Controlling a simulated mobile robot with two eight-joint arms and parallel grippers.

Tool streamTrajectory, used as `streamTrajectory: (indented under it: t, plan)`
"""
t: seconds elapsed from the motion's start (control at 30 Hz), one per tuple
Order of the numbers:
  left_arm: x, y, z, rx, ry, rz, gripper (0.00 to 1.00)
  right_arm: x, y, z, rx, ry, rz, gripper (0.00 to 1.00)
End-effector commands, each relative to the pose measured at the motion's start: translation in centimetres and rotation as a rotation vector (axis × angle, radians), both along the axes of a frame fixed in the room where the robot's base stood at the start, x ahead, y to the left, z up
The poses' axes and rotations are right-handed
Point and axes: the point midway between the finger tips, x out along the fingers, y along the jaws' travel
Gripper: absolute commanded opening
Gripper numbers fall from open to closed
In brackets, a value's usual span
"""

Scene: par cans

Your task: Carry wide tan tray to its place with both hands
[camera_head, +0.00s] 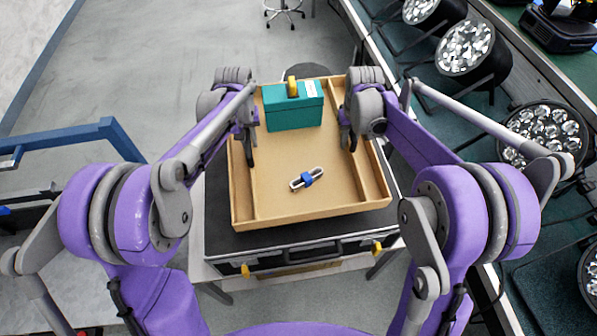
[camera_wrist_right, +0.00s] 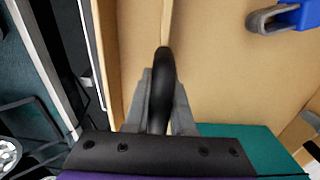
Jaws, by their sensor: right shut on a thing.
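The wide tan tray (camera_head: 275,178) is a shallow box with a narrow compartment along each side, set over a black case. I cannot tell whether the tray touches the case.
In the tray are a teal box (camera_head: 295,115) with a yellow handle and a blue-and-grey clamp-like piece (camera_head: 307,178). The black case (camera_head: 310,247) is under the tray. Several stage lights (camera_head: 465,48) stand at the right.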

Motion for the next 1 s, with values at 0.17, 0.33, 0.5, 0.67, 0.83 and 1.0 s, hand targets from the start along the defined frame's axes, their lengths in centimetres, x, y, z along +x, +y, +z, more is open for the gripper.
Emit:
streamTrajectory:
  t: [0.17, 0.33, 0.5, 0.67, 0.83, 1.0]
  plan:
    - [-0.1, 0.0, -0.2, 0.0, 0.002, 0.0, 0.0, -0.1, 0.0, -0.2, 0.001, 0.002, 0.0, 0.0]
    - [-0.1, 0.0, -0.2, 0.0, 0.001, 0.0, 0.0, -0.1, 0.0, -0.2, 0.001, 0.001, 0.0, 0.0]
    - [-0.1, 0.0, -0.2, 0.0, 0.001, 0.0, 0.0, -0.1, 0.0, -0.2, 0.001, 0.001, 0.0, 0.0]
    - [-0.4, 0.0, -0.7, 0.0, 0.001, 0.0, 0.0, -0.4, 0.0, -0.7, 0.001, 0.001, 0.0, 0.0]
    - [-1.1, 0.0, -1.9, 0.0, 0.001, 0.0, 0.0, -1.1, 0.0, -1.9, 0.001, 0.001, 0.0, 0.0]
    - [-1.8, 0.0, -3.1, 0.0, 0.001, -0.001, 0.0, -1.8, 0.0, -3.1, 0.001, 0.001, 0.0, 0.0]
